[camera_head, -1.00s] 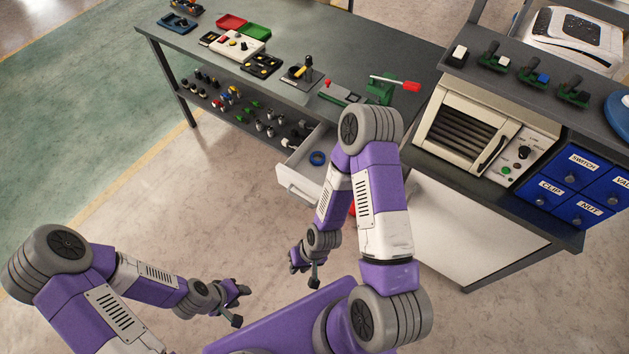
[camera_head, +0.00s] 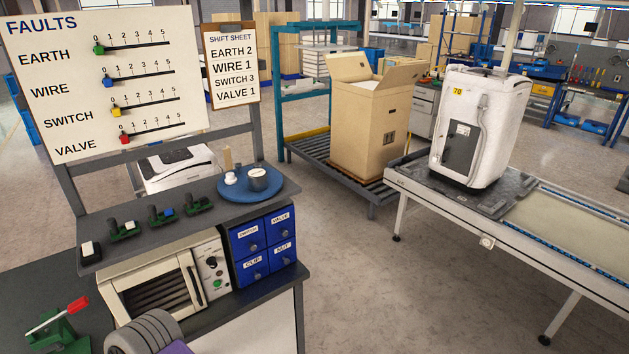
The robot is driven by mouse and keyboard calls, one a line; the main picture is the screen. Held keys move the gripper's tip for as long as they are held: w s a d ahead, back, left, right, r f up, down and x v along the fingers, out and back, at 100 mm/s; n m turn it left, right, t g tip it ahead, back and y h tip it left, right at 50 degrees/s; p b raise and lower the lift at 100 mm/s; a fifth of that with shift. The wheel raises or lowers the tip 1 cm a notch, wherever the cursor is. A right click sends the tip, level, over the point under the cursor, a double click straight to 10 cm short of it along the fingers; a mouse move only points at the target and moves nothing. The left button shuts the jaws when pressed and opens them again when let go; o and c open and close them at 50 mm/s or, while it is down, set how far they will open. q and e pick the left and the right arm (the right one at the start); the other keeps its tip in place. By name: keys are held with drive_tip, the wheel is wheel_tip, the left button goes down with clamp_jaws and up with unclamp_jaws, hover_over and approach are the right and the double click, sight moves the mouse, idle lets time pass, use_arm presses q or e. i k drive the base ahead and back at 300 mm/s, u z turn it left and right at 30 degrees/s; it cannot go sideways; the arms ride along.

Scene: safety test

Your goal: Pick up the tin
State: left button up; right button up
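A small, round, grey metallic container, which looks like the tin (camera_head: 258,180), sits upright on a blue round plate (camera_head: 238,195) on the upper shelf of the bench. A small white object (camera_head: 231,178) stands on the plate to its left. Neither of my grippers is in view. Only a grey and purple part of my own arm shows at the bottom left, well below the plate.
The shelf (camera_head: 165,240) also holds several small green fixtures. Under it are an oven (camera_head: 150,290) and blue labelled drawers (camera_head: 247,262). A fault board (camera_head: 105,85) stands behind. A conveyor (camera_head: 540,215) carries a white machine (camera_head: 480,125); open floor lies between.

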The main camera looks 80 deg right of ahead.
sight(257, 178)
drive_tip(key=z, duration=3.7)
drive_tip(key=i, duration=0.9)
drive_tip(key=u, duration=2.75)
